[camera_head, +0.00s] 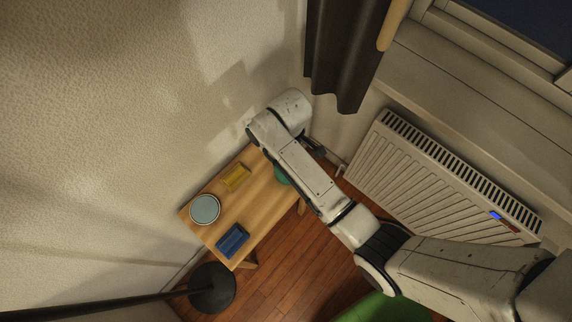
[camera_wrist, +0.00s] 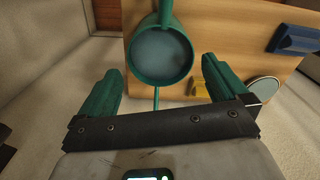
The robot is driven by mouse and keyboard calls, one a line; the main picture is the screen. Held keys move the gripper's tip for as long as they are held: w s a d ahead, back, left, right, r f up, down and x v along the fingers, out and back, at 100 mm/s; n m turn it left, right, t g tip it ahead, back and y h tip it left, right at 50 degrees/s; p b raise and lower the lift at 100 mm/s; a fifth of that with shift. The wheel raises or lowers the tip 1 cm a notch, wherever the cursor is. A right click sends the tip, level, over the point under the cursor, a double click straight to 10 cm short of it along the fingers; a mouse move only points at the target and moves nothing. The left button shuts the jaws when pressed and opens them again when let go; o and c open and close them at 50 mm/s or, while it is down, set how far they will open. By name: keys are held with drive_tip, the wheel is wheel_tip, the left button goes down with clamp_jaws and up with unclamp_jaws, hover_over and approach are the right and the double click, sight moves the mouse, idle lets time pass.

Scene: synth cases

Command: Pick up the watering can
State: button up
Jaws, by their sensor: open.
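The green watering can (camera_wrist: 143,68) stands on the wooden table (camera_wrist: 222,50) in the wrist view, seen from above with its round open top facing me. One green part reaches up from its rim and a thin one points down toward my gripper. My gripper (camera_wrist: 161,66) is open, with a green finger on each side of the can in the picture. I cannot tell how far above the can the fingers are, and no contact shows. In the head view my arm hides most of the can; a green bit (camera_head: 281,176) shows at the table's far end.
A yellow tray (camera_head: 237,178), a round pale dish (camera_head: 205,209) and a blue tray (camera_head: 232,241) share the table. A black lamp base (camera_head: 212,288) stands by its near end. A radiator (camera_head: 430,180) and dark curtain (camera_head: 342,50) are to the right. The wall borders the table.

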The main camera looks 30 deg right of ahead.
wheel_tip(320, 180, down, 10)
drive_tip(key=shift+f+b, duration=0.1)
drive_tip(key=shift+b, duration=0.3)
drive_tip(key=c, duration=1.1)
drive_tip(key=shift+r, duration=0.3)
drive_tip(key=shift+c, duration=0.2)
